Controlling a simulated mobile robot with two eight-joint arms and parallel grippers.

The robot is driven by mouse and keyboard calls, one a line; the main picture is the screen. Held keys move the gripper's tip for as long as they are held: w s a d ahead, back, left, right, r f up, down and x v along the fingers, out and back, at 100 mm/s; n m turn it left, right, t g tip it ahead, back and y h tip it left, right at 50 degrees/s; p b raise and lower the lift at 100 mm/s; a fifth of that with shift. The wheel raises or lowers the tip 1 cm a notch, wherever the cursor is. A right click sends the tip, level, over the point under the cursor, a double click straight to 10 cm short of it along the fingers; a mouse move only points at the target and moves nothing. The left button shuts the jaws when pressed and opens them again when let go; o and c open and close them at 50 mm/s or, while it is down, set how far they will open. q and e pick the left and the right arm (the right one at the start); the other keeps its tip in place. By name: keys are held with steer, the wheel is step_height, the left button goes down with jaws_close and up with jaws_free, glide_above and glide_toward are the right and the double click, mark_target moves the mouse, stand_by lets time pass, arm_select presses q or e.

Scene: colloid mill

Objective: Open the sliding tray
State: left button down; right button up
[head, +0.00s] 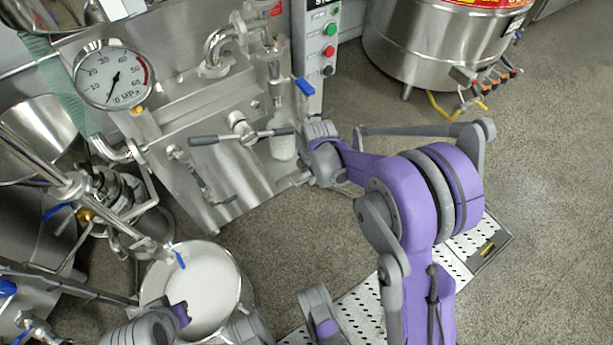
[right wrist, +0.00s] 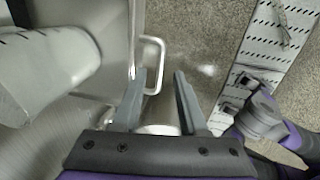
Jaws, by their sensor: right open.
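A U-shaped metal handle (right wrist: 153,62) stands out from a steel panel (right wrist: 117,45) in the right wrist view. I take this to be the sliding tray's handle, but the tray's body cannot be made out. My right gripper (right wrist: 160,75) is open, and its fingertips are close to the handle, the left one overlapping its lower part. Whether they touch cannot be told. My left gripper does not show clearly.
A white-filled bucket (head: 205,287) stands below left. A steel vat (head: 432,45) stands at the back right. Grey floor (head: 545,130) is open at right.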

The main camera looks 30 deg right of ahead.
steer(key=shift+w+f, duration=0.15)
steer(key=shift+f, duration=0.65)
jaws_close()
stand_by(0.9)
